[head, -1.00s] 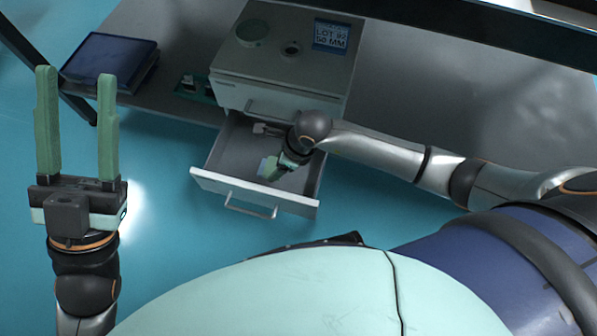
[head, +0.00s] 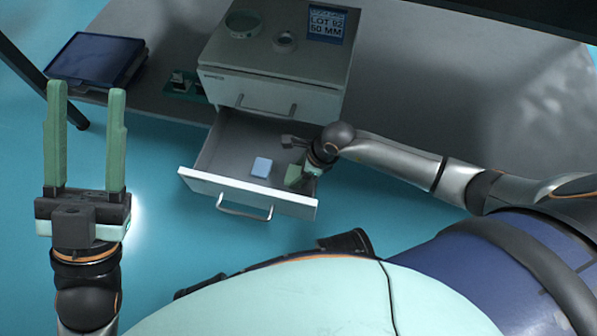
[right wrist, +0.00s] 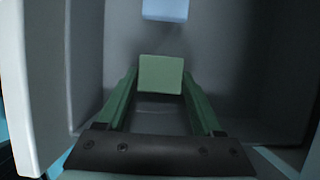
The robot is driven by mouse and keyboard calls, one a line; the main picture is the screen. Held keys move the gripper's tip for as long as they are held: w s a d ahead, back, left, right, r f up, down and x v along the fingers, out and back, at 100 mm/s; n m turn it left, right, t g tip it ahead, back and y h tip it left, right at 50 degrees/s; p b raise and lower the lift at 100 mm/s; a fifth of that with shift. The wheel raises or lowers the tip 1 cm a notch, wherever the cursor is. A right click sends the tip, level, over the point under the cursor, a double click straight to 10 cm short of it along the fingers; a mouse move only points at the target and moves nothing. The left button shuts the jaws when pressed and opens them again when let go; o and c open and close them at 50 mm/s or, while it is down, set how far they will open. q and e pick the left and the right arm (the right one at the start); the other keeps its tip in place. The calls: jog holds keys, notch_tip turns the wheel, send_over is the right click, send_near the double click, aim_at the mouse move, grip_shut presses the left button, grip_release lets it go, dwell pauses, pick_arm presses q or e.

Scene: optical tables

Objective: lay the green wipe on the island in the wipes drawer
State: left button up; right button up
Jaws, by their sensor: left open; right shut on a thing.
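The wipes drawer (head: 205,187) is pulled open below the grey cabinet. A blue wipe (head: 261,167) lies flat on its floor, and also shows at the top of the right wrist view (right wrist: 165,9). My right gripper (head: 296,175) reaches into the drawer to the right of the blue wipe. It is shut on the green wipe (right wrist: 160,74), which sits between its fingertips in the right wrist view. Whether the green wipe touches the drawer floor I cannot tell. My left gripper (head: 86,110) is open and empty, left of the drawer, fingers pointing up the picture.
The cabinet (head: 270,85) carries a round green-rimmed disc (head: 242,24), a small ring (head: 285,40) and a blue label (head: 328,24). A dark blue case (head: 97,61) and a small green board (head: 184,86) stand to its left. The grey tabletop at right is clear.

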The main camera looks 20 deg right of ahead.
jog(key=o, duration=1.3)
